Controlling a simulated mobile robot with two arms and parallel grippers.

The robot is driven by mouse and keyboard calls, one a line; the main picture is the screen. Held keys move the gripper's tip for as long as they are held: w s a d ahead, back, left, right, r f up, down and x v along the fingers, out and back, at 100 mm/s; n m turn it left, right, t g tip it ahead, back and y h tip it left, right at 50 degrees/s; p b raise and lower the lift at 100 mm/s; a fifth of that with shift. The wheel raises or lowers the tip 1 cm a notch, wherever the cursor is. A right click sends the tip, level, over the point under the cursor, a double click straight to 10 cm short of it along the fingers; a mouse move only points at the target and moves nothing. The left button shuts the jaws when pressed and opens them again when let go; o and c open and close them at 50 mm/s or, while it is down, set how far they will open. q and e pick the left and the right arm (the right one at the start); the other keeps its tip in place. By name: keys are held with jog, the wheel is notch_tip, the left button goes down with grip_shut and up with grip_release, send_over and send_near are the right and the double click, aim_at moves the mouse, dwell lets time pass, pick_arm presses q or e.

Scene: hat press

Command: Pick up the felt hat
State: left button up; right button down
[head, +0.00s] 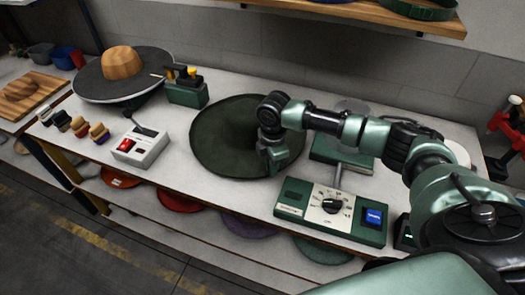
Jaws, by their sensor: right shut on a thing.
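The felt hat appears as a wide, dark green, round felt piece (222,137) in the middle of the table in the head view. My right arm comes in from the right and reaches over its right side. My right gripper (275,172) points down at the felt's lower right edge and is shut on it. The fingertips are partly hidden, and I cannot tell whether the felt is lifted off the table. My left gripper is not in view.
A hat press with a wooden crown block (121,62) stands back left. A control box with a red switch (141,146) is left of the felt. A green dial panel (330,212) stands close to the gripper's right. A wooden shelf (370,18) hangs above.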

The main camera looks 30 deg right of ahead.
notch_tip(320, 180, up, 20)
jog(key=b, duration=0.3)
dwell(2.3)
